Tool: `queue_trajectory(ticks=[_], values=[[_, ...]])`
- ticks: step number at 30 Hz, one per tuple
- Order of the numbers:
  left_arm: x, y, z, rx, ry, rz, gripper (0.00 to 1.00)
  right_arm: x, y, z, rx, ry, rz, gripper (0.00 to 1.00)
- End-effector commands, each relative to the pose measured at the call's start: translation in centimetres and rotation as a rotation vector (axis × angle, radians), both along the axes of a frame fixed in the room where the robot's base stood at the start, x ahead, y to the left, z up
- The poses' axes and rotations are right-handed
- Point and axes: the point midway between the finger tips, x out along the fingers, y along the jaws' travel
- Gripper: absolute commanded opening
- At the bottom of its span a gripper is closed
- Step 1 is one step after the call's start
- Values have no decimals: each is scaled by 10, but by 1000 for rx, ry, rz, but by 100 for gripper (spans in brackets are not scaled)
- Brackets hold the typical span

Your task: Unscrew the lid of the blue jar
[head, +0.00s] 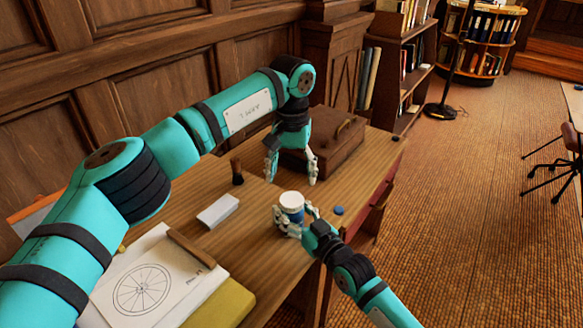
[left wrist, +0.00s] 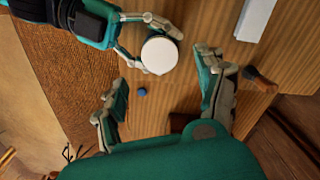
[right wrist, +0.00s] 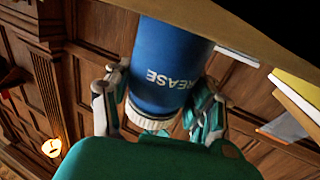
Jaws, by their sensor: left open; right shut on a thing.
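The blue jar (head: 294,214) stands upright near the desk's edge. Its white lid (head: 291,199) is on top and faces my left wrist camera as a pale disc (left wrist: 159,56). My right gripper (head: 290,226) is shut on the jar's body, with a finger on either side. In the right wrist view the jar (right wrist: 165,62) appears upside down, with white lettering and its ribbed lid (right wrist: 151,118) below. My left gripper (head: 291,180) is open and empty, with its fingers pointing down, above and behind the jar. Its spread fingers (left wrist: 162,68) do not touch the lid.
A brown case (head: 335,142) stands behind my left gripper. A white block (head: 218,211), a dark upright handle (head: 237,171) and a wheel drawing (head: 142,290) lie to the left. A small blue piece (head: 339,210) lies right of the jar, close to the desk edge.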

Motion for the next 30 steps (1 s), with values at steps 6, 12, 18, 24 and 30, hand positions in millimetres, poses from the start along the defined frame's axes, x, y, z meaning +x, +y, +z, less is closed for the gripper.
queue_trajectory(ticks=[6,12,18,24,30], values=[[-1,0,-36,1,3,2,72,0,0,-1,-2,1,-1,0],[0,0,-60,0,1,3,72,0,0,-1,-2,1,-1,0],[0,0,-69,0,0,4,72,0,0,-1,-2,1,-1,0],[0,0,-70,0,0,4,72,0,0,-1,-2,1,-1,0],[0,0,-70,0,0,4,49,0,0,-1,-2,1,0,0]])
